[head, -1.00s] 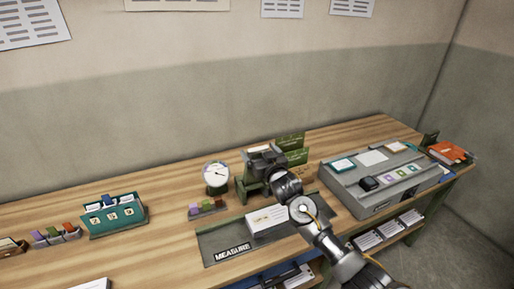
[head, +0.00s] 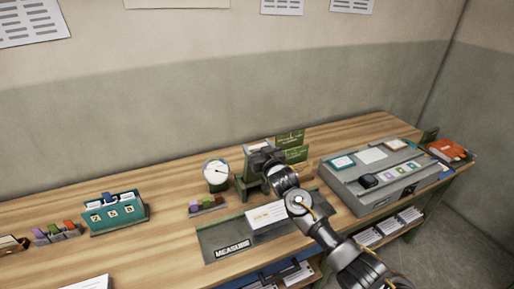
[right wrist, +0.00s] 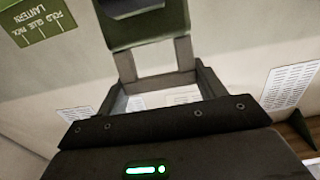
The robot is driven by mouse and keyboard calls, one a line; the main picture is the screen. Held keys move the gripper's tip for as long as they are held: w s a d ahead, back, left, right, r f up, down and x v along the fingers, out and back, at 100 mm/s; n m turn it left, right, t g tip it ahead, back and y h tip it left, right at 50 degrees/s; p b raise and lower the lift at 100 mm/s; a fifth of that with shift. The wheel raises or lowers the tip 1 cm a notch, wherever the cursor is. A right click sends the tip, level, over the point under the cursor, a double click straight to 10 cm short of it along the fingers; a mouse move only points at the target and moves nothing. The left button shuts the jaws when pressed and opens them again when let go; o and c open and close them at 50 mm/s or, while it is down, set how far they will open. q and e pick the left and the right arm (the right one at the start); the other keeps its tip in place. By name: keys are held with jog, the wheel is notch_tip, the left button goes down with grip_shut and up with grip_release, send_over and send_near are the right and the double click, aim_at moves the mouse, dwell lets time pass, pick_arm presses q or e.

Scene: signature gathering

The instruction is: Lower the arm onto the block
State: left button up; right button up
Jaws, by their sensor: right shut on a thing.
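A white paper block (head: 267,215) with print on top lies on the dark green MEASURE board (head: 213,240). Behind the board, a green stand (head: 242,188) is partly hidden by my right gripper. A white dial (head: 215,171) stands left of the stand. My right gripper (head: 262,161) is at the stand's upper part, behind and above the block. In the right wrist view its fingers (right wrist: 155,62) are shut on a green part (right wrist: 150,30), perhaps the arm; its far end is cut off. The block is not seen there. My left gripper is not in view.
A grey console (head: 375,190) with cards and a stamp stands at right. Green signs (head: 291,145) stand behind my right gripper. A small tray of coloured pieces (head: 207,205) and a teal card box (head: 115,213) are at left. Bare tabletop lies between them.

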jog(key=shift+a, duration=0.1)
jog(key=shift+s+f+b, duration=0.3)
jog(key=shift+s+b, duration=0.05)
jog(key=shift+b, duration=0.05)
jog(key=s+d+f+t+b, duration=0.1)
jog(key=s+f+t+b, duration=0.1)
jog(key=b, duration=0.3)
jog(key=s+d+f+t+y+b, duration=0.1)
jog(key=s+f+t+b, duration=0.1)
jog(key=s+b, duration=0.3)
jog(key=s+d+f+t+y+b, duration=0.1)
jog(key=s+d+f+t+b, duration=0.1)
jog(key=s+b, duration=0.2)
jog(key=shift+f+t+b, duration=0.1)
jog(key=shift+t+b, duration=0.3)
jog(key=o, duration=1.4)
jog(key=shift+c, duration=0.2)
jog(key=shift+w, duration=0.1)
